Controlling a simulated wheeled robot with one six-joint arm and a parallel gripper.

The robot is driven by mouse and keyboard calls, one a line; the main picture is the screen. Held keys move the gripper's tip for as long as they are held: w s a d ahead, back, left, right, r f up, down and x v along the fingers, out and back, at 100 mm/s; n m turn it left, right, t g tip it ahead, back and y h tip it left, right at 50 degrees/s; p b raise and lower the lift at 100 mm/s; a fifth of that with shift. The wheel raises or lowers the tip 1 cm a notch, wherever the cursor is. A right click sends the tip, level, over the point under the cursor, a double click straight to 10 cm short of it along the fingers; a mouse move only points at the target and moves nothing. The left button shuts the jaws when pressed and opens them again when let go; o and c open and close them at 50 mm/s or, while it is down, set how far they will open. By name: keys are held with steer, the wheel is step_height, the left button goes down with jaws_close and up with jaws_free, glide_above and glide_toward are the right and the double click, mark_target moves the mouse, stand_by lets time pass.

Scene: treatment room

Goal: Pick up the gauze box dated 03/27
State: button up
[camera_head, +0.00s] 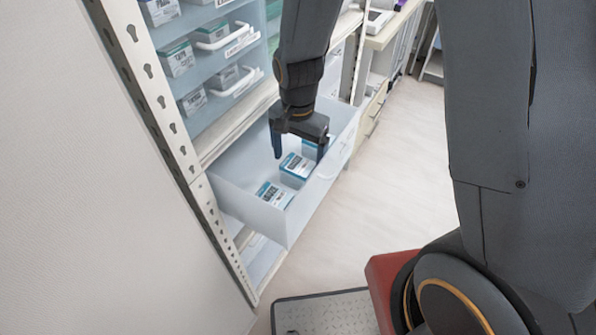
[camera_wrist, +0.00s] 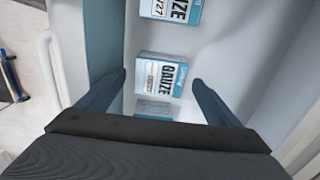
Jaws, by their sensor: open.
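Several white and blue gauze boxes lie in the open drawer. In the head view, a front box (camera_head: 275,194), a middle box (camera_head: 296,168) and a rear box (camera_head: 311,147) stand in a row. My gripper (camera_head: 300,155) is over the drawer, open and empty, its fingers pointing down near the middle and rear boxes. In the wrist view, a box (camera_wrist: 162,75) labelled GAUZE lies between my gripper's fingertips (camera_wrist: 159,78), its date too small to read surely. Another box (camera_wrist: 172,9) at the top edge shows a date ending in 27. A third (camera_wrist: 155,108) is partly hidden by my gripper.
The drawer (camera_head: 245,207) is pulled out, with pale walls around the boxes. Shelves with blue bins (camera_head: 205,65) holding more boxes stand above it. A metal upright (camera_head: 150,80) runs at the left. Open floor (camera_head: 390,190) lies to the right.

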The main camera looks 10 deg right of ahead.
mark_target(298, 164)
steer(key=shift+f+p, duration=0.45)
steer(key=shift+f, duration=1.25)
steer(key=c, duration=1.2)
steer(key=shift+o, duration=0.2)
